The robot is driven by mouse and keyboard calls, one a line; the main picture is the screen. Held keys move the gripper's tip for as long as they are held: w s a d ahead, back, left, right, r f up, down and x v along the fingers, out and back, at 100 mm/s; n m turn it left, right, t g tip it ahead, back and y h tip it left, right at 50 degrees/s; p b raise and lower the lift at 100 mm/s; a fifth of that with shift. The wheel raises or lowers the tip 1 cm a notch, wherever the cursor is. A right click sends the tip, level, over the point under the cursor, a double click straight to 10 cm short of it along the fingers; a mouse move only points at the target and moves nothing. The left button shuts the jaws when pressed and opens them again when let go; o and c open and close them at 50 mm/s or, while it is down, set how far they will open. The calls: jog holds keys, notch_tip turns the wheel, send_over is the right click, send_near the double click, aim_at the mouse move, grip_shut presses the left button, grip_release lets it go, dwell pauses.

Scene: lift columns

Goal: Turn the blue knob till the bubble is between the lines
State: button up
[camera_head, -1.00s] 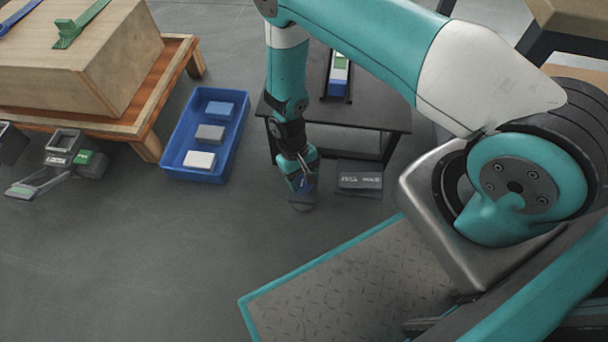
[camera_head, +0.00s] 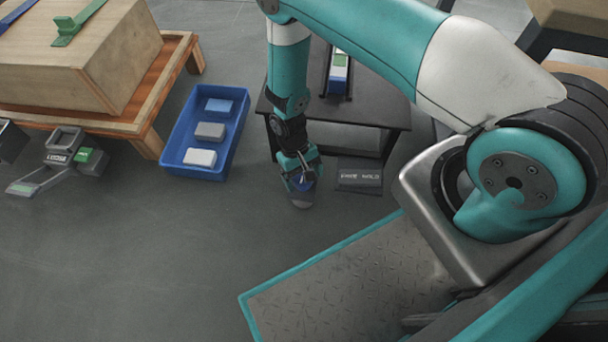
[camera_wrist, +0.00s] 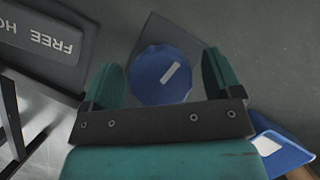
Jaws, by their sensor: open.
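The blue knob (camera_wrist: 162,76) is round with a scalloped edge and a white mark on top, in the middle of the wrist view. It sits on a grey base (camera_wrist: 150,34). A level with a green and white part (camera_head: 340,66) lies on the dark table (camera_head: 385,112). The bubble and lines are too small to make out.
A grey sign block (camera_head: 360,175) stands right of my gripper; it reads "FREE HO..." in the wrist view (camera_wrist: 40,35). A blue bin (camera_head: 168,158) with three blocks is to the left. A wooden crate (camera_head: 125,75) rests on a low pallet table. Floor in front is clear.

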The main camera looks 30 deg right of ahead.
jog(key=p+v, duration=0.7)
jog(key=v, duration=1)
jog(key=shift+r, duration=0.2)
